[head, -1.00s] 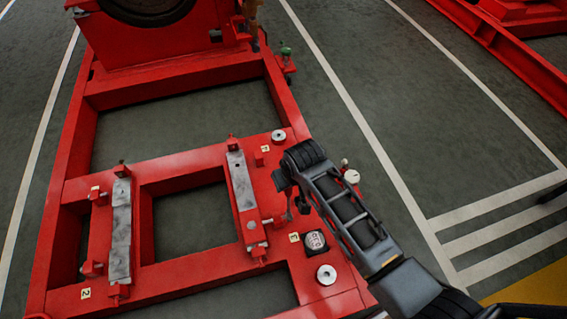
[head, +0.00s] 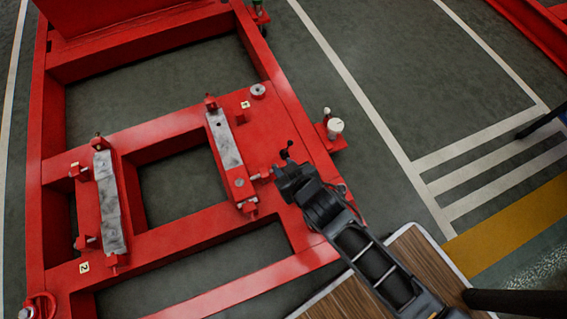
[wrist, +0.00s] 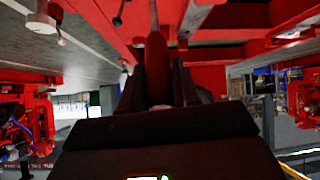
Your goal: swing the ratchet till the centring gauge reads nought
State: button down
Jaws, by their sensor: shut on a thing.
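My gripper (head: 282,174) is over the right side of the red frame, just right of the lower end of the right-hand grey bar. In the wrist view its dark fingers are shut on a dark red upright handle (wrist: 157,68), which looks like the ratchet's. In the head view the gripper hides most of the ratchet. A small white-topped round piece (head: 335,126) stands on a red bracket at the frame's right edge; I cannot tell whether it is the gauge. The white numbered dial seen earlier on the frame is now hidden behind my arm, so no reading shows.
The red base frame (head: 150,137) has a second grey bar (head: 108,200) at left and open gaps showing the floor. A small dark knob (head: 289,146) is close above my gripper. A wood-topped surface (head: 415,245) is at lower right.

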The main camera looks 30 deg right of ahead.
dwell(0.3)
jog(key=c, duration=0.9)
grip_release()
jog(key=shift+f, duration=0.1)
jog(key=shift+p+v, duration=1.3)
jog(key=shift+v, duration=2.6)
